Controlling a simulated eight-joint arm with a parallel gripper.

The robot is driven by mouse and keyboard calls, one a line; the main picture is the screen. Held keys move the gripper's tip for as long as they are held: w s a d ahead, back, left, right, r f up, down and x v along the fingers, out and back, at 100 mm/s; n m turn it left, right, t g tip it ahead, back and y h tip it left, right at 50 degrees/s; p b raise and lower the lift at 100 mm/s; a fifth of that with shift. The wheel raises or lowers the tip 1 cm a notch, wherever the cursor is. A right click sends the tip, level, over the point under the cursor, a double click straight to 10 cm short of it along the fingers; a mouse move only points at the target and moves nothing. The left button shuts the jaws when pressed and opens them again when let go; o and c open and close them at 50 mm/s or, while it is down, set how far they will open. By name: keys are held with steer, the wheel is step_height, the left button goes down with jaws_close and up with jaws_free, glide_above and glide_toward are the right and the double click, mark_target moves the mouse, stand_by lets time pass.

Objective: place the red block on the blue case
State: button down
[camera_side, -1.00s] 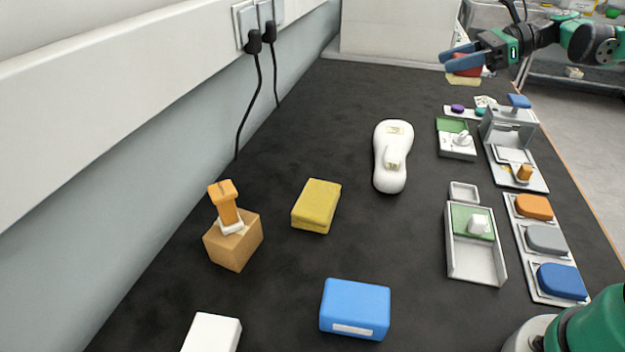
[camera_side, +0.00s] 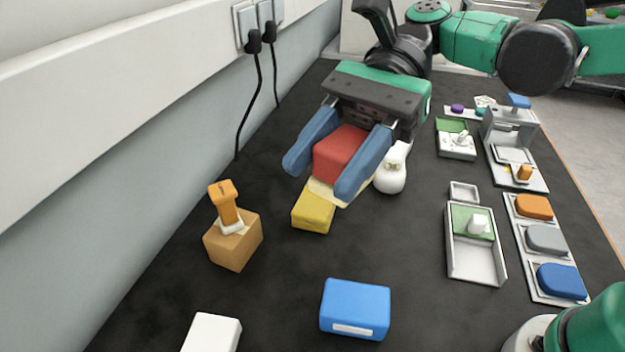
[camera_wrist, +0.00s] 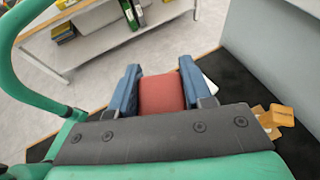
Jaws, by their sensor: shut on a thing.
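The red block (camera_side: 340,152) is between the blue fingers of my gripper (camera_side: 338,168), which is shut on it. A pale yellow layer shows along the block's lower edge. The red block also shows between the fingers in the wrist view (camera_wrist: 161,94). The blue case (camera_side: 355,308) lies flat on the dark table at the front middle, apart from the gripper, with a white label on its front. Its top is bare. I do not see the blue case in the wrist view.
A yellow box (camera_side: 313,211) is partly covered by my gripper. A cardboard box (camera_side: 233,246) with an orange-handled tool (camera_side: 226,206) stands at left. A white box (camera_side: 212,334) is at front left. A white bottle-like object (camera_side: 392,177) is partly hidden. Trays (camera_side: 475,266) line the right.

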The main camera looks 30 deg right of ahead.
step_height(320, 180, down, 18)
steer(key=shift+f, duration=0.1)
steer(key=shift+c, duration=1.8)
jaws_free()
steer(key=shift+d, duration=0.1)
